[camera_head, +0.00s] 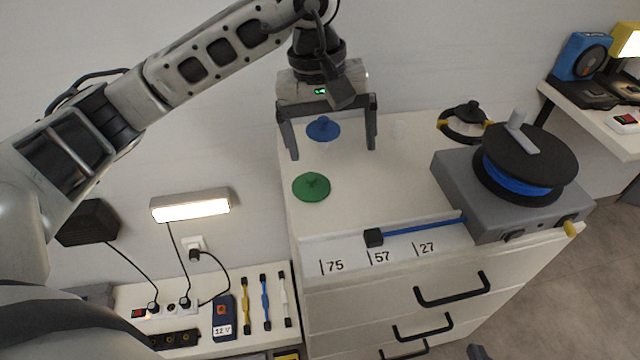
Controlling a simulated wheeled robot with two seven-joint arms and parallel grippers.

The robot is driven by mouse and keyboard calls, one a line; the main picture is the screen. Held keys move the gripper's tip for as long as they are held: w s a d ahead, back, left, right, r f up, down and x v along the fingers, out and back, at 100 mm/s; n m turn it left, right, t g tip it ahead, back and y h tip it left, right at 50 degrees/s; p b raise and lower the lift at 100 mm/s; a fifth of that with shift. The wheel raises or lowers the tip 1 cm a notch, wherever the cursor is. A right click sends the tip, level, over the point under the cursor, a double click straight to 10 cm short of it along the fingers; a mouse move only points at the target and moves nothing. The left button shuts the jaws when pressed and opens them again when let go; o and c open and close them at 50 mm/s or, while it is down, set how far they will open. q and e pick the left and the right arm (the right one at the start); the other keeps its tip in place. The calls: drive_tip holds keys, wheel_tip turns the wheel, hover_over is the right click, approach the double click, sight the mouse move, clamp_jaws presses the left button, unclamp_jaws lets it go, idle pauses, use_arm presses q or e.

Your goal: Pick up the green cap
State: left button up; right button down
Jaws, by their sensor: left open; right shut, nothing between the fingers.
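The green cap (311,187), a flat disc with a small knob on top, lies on the white cabinet top near its left edge. My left gripper (332,150) is open and points down above the cabinet, behind the green cap. A blue cap (323,129) of the same shape shows between its spread fingers; I see no contact. The green cap is in full view and nothing touches it.
A grey machine with a blue spool (530,185) stands on the right of the cabinet top. A blue rod with a black end block (374,237) lies along the front. The middle is clear.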

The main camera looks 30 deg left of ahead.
use_arm(q)
drive_tip(key=y, duration=0.2)
approach(311, 176)
drive_tip(key=shift+t, duration=0.4)
wheel_tip(311, 176, down, 5)
drive_tip(key=shift+s+r+b, duration=0.15)
drive_tip(key=shift+s+b, duration=0.05)
drive_tip(key=shift+b, duration=0.35)
drive_tip(key=shift+w+a+f, duration=0.1)
drive_tip(key=shift+w+f, duration=0.1)
drive_tip(key=shift+f, duration=1.15)
drive_tip(key=shift+w+a+f, duration=0.1)
drive_tip(key=shift+w+f, duration=0.1)
drive_tip(key=shift+f, duration=1.2)
drive_tip(key=c, duration=1.1)
